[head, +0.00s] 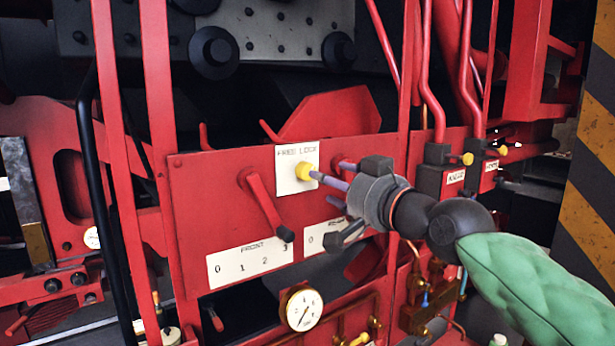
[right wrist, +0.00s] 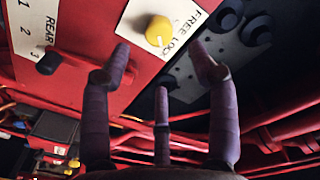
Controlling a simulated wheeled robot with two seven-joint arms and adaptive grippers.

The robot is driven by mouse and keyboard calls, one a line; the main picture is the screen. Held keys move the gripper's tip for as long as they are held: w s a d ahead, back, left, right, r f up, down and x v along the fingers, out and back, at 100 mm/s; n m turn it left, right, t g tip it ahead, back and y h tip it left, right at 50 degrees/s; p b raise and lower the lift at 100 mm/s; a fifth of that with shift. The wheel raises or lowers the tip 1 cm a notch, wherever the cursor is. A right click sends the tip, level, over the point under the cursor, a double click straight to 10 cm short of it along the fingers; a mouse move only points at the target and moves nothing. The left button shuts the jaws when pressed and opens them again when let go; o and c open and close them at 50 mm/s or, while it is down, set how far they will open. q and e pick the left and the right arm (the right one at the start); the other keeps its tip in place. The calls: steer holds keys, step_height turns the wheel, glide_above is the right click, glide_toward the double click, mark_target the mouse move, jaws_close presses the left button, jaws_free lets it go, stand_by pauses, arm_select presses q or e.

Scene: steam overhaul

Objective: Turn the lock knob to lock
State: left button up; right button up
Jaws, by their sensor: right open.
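The yellow lock knob (head: 304,171) sits on a white plate (head: 291,181) marked FREE and LOCK, on the red control panel (head: 210,210). In the right wrist view the knob (right wrist: 159,31) is ahead of the fingertips, with a dark mark on its face. My right gripper (head: 328,187) reaches in from the right, its purple fingers pointing at the knob. In the right wrist view the gripper (right wrist: 161,52) is open, with fingers spread to both sides of the knob and one below. Contact cannot be told. My left gripper is out of view.
A red lever (head: 265,205) with a black tip stands left of the knob above the FRONT scale (head: 249,261). A REAR scale (head: 325,240) is partly hidden behind my gripper. A round gauge (head: 300,308) is below. Red pipes (head: 431,80) run at upper right.

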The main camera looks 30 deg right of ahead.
mark_target(307, 172)
steer(key=w+p, duration=0.1)
steer(key=w, duration=0.8)
steer(key=shift+w+a, duration=0.15)
steer(key=shift+w, duration=0.1)
steer(key=c, duration=1.2)
